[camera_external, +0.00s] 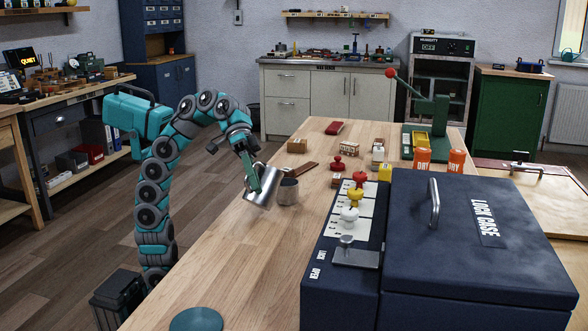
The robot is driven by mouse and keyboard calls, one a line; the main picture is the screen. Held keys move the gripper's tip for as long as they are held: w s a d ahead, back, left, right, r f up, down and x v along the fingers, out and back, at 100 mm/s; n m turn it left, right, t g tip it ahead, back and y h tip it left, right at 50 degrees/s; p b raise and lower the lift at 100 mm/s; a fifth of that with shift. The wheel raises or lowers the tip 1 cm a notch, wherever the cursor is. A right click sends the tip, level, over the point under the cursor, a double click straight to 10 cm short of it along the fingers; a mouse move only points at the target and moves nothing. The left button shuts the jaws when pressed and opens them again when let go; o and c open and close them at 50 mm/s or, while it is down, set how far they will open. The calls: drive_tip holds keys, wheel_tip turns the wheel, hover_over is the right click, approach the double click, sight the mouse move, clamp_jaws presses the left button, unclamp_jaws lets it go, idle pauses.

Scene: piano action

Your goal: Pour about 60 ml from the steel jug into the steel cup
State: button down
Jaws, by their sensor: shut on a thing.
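The steel jug (262,188) is in my gripper (254,184), at the left side of the wooden table. The jug is tilted with its upper part toward the right, close to the steel cup. The steel cup (288,192) stands upright on the table just right of the jug. I cannot tell whether jug and cup touch. My gripper is shut on the jug. No stream of liquid is visible, and the inside of the cup and the level in the jug cannot be made out.
A large dark blue lock case (480,240) with a lever and coloured knobs fills the right front. Behind the cup are a brown wooden piece (302,170), a red stamp (338,163) and small blocks. Orange cans (456,161) stand farther right. The table's left front (235,265) is clear.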

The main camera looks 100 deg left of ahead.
drive_tip(key=d+f+y, duration=0.1)
drive_tip(key=s+d+f+m+y+b, duration=0.1)
drive_tip(key=d+f+m+t+y, duration=0.1)
drive_tip(key=shift+s+d+b, duration=0.25)
drive_tip(key=shift+s+b, duration=0.1)
drive_tip(key=shift+b, duration=0.05)
drive_tip(key=shift+s+d+f+m+t+y, duration=0.25)
drive_tip(key=shift+d+f+m+y, duration=0.3)
drive_tip(key=shift+f+y, duration=0.3)
drive_tip(key=shift+d+f+m+t+y, duration=0.3)
drive_tip(key=shift+f+m+t+y, duration=0.05)
drive_tip(key=shift+f+y, duration=0.35)
